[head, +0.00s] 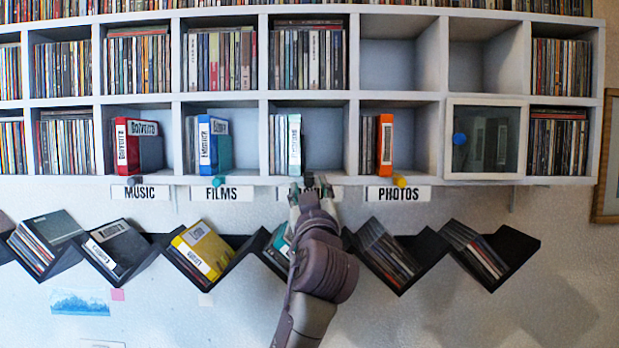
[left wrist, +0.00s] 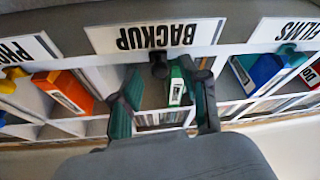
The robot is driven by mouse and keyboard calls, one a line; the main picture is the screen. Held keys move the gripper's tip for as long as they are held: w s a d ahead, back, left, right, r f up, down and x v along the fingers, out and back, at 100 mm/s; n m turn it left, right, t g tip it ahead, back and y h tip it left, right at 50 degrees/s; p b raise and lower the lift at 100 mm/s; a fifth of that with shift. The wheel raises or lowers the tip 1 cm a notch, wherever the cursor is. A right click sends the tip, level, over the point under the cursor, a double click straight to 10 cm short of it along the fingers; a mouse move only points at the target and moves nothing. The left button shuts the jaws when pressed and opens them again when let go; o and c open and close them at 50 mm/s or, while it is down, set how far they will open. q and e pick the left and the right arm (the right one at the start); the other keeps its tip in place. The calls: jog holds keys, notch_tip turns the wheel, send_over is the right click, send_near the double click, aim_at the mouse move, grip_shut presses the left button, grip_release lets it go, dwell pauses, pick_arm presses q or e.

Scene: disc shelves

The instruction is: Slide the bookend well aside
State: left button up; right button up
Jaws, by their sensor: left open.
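In the cubby above the BACKUP label stands an upright mint-green piece with a white lettered face (head: 294,145), beside a few disc cases. It shows green in the left wrist view (left wrist: 177,86). I cannot tell for certain whether it is the bookend. A dark knob (left wrist: 159,66) sits at the shelf's front edge by the BACKUP label (left wrist: 157,36). My left gripper (head: 309,190) is open and empty just in front of this cubby's lower edge, partly covering the label. In the left wrist view its fingers (left wrist: 163,82) stand on either side of the green piece, apparently apart from it. My right gripper is not in view.
Neighbouring cubbies hold a blue case (head: 208,146) on the left and an orange case (head: 385,145) on the right. A yellow knob (head: 399,180) sits below the orange case. A glass-fronted cubby (head: 485,140) is further right. A dark zigzag rack (head: 425,248) with cases runs below.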

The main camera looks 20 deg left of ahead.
pick_arm(q)
jog(key=shift+w+a+r, duration=0.1)
jog(key=shift+w+a, duration=0.05)
jog(key=shift+w, duration=0.15)
grip_shut()
